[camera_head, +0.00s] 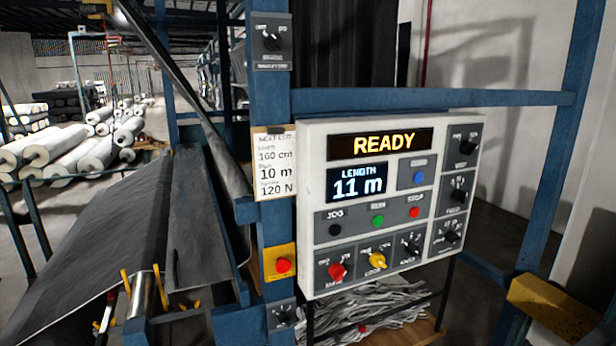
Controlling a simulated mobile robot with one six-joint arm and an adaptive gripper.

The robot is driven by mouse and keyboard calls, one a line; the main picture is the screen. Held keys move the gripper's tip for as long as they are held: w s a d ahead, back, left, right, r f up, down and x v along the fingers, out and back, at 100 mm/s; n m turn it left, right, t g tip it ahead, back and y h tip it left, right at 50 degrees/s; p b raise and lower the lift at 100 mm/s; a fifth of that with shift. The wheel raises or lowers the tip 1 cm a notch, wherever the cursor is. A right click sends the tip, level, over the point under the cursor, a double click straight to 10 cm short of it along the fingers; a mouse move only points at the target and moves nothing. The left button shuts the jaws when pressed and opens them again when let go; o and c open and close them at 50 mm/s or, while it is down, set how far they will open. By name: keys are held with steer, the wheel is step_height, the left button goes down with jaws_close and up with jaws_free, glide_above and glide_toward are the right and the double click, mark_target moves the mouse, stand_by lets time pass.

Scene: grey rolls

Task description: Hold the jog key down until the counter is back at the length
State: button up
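The white control panel (308,160) is mounted on a blue post. Its counter (358,183) reads "LENGTH 11 m". The display above it (380,145) reads "READY" in yellow. The black jog key (335,230), under the label "JOG", is at the left of a row with a green key (378,221) and a red key (414,212). Nothing touches the jog key. A paper card (275,163) left of the panel is headed "NEXT CUT" and lists 160 cm, 10 m and 120 N. My gripper is not in view.
A blue key (418,177), a red knob (338,271), a yellow knob (377,260) and several black knobs share the panel. A red button on a yellow box (283,265) sits left of it. Dark fabric (90,250) runs at left. The space before the panel is clear.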

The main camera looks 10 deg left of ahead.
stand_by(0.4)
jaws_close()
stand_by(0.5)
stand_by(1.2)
